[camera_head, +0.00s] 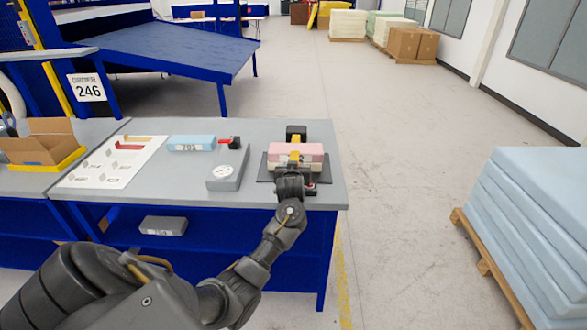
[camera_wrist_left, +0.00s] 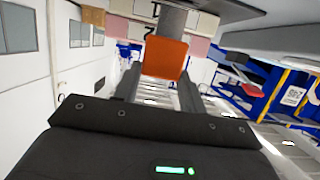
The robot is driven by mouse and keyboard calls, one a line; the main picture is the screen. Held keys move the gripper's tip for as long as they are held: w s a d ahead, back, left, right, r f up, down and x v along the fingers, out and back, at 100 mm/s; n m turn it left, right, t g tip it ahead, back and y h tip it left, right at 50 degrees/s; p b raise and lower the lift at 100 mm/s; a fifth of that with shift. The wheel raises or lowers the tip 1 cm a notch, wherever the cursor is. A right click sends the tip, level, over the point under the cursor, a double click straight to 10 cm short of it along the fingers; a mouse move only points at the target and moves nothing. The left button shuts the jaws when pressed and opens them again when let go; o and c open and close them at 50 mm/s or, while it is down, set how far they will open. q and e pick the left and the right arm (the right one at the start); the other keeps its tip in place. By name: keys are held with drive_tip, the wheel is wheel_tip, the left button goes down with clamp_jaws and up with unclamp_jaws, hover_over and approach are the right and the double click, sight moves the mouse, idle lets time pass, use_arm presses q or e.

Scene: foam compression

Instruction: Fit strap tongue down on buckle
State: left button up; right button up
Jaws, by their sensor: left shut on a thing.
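My left gripper (camera_head: 293,174) is at the near side of the pink foam block (camera_head: 312,152) on the right part of the table. In the left wrist view, the two grey fingers of my left gripper (camera_wrist_left: 162,76) are shut on the orange strap tongue (camera_wrist_left: 166,58). A yellow-orange strap (camera_head: 295,155) runs over the block, which lies on a dark base plate (camera_head: 264,174). A black part (camera_head: 296,131) stands behind the block. I cannot make out the buckle for certain; my gripper and wrist hide much of the near side. My right gripper is not in view.
A grey device with a dial (camera_head: 228,174), a light blue block (camera_head: 192,143) and a printed sheet (camera_head: 112,161) lie left of the block. A cardboard box (camera_head: 42,141) is at far left. The table's right edge (camera_head: 340,170) is close to the plate.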

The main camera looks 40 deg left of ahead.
use_arm(q)
drive_tip(key=shift+f, duration=0.2)
drive_tip(key=shift+f+b, duration=1)
drive_tip(key=shift+f, duration=0.8)
drive_tip(key=o, duration=1.1)
drive_tip(key=shift+c, duration=0.2)
drive_tip(key=shift+s+d+r+p, duration=0.3)
drive_tip(key=shift+r+p, duration=0.2)
drive_tip(key=shift+p, duration=0.3)
drive_tip(key=s+d+r+p, duration=0.3)
drive_tip(key=s+r+p, duration=0.1)
drive_tip(key=p, duration=0.4)
drive_tip(key=shift+s+d+p, duration=0.25)
drive_tip(key=shift+s+p, duration=0.05)
drive_tip(key=shift+s, duration=0.1)
